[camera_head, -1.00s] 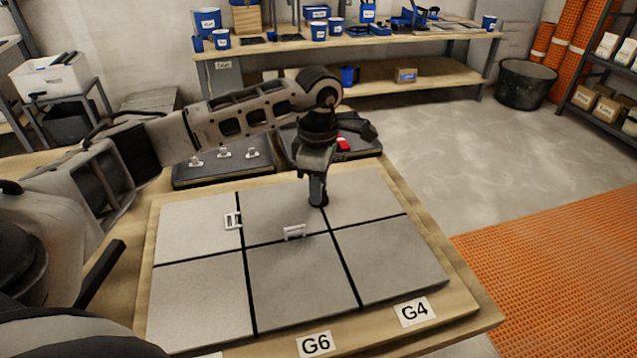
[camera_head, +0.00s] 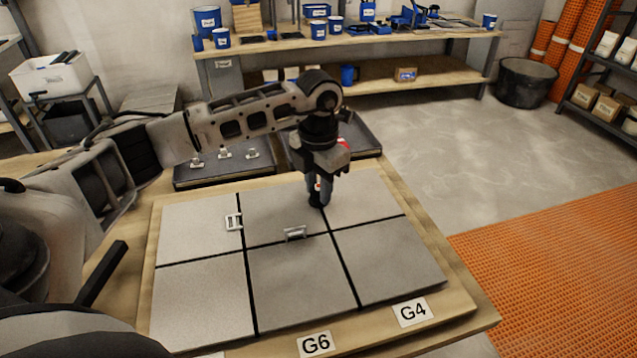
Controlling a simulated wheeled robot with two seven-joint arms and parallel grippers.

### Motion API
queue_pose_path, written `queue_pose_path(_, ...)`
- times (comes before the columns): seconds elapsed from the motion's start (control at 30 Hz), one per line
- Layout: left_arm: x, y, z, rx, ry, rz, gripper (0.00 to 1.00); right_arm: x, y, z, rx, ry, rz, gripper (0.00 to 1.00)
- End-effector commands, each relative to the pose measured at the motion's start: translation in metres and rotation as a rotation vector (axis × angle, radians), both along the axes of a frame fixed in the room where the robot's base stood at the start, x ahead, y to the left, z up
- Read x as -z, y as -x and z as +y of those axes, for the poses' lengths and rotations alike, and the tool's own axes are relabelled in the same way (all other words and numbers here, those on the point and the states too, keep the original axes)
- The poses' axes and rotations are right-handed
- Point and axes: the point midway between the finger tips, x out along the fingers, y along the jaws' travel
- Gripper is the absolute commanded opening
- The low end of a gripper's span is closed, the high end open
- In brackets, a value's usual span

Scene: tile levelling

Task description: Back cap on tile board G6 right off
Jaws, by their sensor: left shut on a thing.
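The tile board (camera_head: 467,295) carries grey tiles in two rows with dark joints between them. Its front edge bears a G6 label (camera_head: 315,343) and a G4 label (camera_head: 413,311). My left gripper (camera_head: 318,196) points down at the back part of the right joint. It is shut on the back cap (camera_head: 317,187), of which only a little red shows between the fingers. I cannot tell whether the cap still touches the joint. A pale clip (camera_head: 295,233) stands on the cross joint, and another (camera_head: 233,221) on the left joint. My right gripper is not in view.
Behind the board lies a dark tray (camera_head: 222,170) with several pale clips. A second dark tray (camera_head: 365,140) sits beside it, partly hidden by my left arm. A workbench (camera_head: 420,35) with blue containers stands farther back. The front tiles are clear.

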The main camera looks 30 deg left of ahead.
Motion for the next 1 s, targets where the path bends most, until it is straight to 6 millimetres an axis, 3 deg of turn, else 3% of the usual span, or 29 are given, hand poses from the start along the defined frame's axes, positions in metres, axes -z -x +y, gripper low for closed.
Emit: queue_pose_path(1.0, -0.0027, -0.0008, 0.0006, -0.955, 0.0, -0.003, 0.05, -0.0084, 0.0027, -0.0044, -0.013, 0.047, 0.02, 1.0)
